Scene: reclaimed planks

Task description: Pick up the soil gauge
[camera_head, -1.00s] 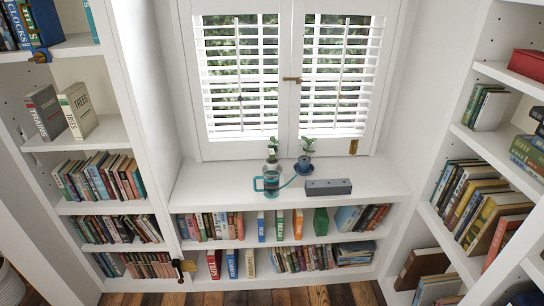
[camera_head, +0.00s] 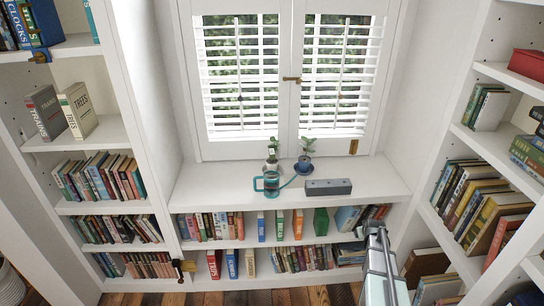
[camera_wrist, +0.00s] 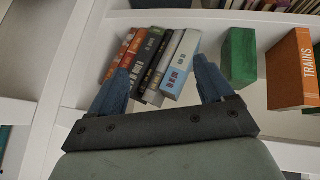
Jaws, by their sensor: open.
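Two small potted plants stand on the white window ledge: one in a pale pot (camera_head: 272,166) and one in a dark blue pot (camera_head: 304,164). A small pale upright piece (camera_head: 272,149) shows among the leaves over the pale pot. It may be the soil gauge, but it is too small to tell. My gripper (camera_head: 377,228) is in front of the lower shelves, below and right of the plants and well apart from them. In the wrist view my gripper (camera_wrist: 162,66) is open with nothing between its blue fingers. No soil gauge shows there.
A teal watering can (camera_head: 267,185) stands in front of the pots, its spout reaching right. A long grey box (camera_head: 328,187) lies to their right. Shuttered windows are behind. Books, including a green one (camera_wrist: 239,55) and an orange one (camera_wrist: 292,70), fill shelves near my gripper.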

